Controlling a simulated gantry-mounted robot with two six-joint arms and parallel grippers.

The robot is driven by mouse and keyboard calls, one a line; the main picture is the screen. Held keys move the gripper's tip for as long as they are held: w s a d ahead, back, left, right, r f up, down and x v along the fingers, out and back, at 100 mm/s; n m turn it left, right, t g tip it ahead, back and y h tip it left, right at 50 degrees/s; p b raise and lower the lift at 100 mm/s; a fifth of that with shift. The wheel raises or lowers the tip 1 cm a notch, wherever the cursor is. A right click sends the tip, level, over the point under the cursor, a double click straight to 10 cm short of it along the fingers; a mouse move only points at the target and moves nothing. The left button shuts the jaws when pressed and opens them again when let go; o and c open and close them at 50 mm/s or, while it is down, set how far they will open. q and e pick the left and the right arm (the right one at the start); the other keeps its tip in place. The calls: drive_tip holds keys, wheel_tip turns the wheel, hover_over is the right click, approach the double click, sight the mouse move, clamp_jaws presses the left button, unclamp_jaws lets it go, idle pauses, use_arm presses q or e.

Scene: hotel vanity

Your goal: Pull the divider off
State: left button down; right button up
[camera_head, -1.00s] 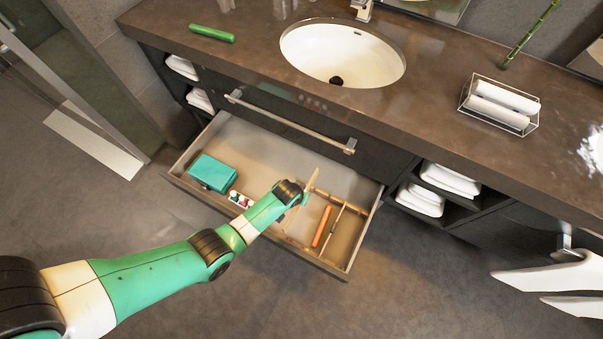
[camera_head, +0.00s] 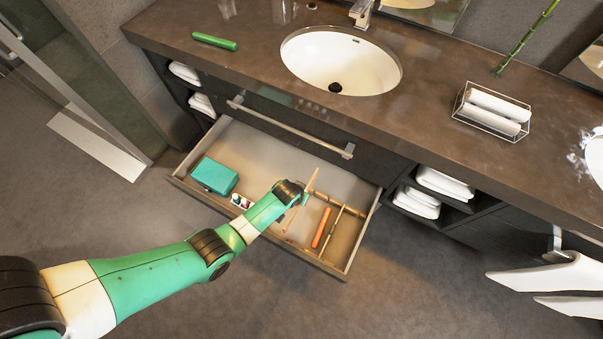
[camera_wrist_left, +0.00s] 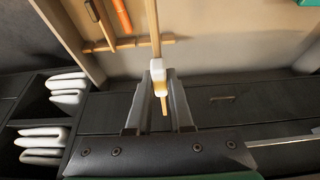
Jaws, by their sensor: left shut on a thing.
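The divider (camera_head: 312,184) is a thin light wooden strip in the right part of the open drawer. My left gripper (camera_head: 304,199) is at this strip. In the left wrist view, the left gripper (camera_wrist_left: 160,88) is shut on the divider (camera_wrist_left: 154,30) near one end, with a short tip showing past the fingers. The strip passes across a wooden cross rail (camera_wrist_left: 128,43); I cannot tell whether they touch. The rail also shows in the head view (camera_head: 345,205). My arm hides part of the drawer.
The drawer (camera_head: 268,153) also holds a teal box (camera_head: 215,176), small bottles (camera_head: 241,201), an orange stick (camera_head: 322,228) and another wooden strip (camera_head: 332,226). The countertop (camera_head: 420,108) and drawer handle (camera_head: 290,128) are above. Folded towels (camera_head: 444,183) sit in a right-hand niche.

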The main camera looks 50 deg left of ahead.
use_arm(q)
drive_tip(key=shift+r+p, duration=1.95)
drive_tip(key=shift+r, duration=0.1)
drive_tip(key=shift+r, duration=0.1)
wheel_tip(320, 180, up, 11)
drive_tip(key=p, duration=1.1)
drive_tip(key=shift+r, duration=0.2)
drive_tip(key=shift+f, duration=0.1)
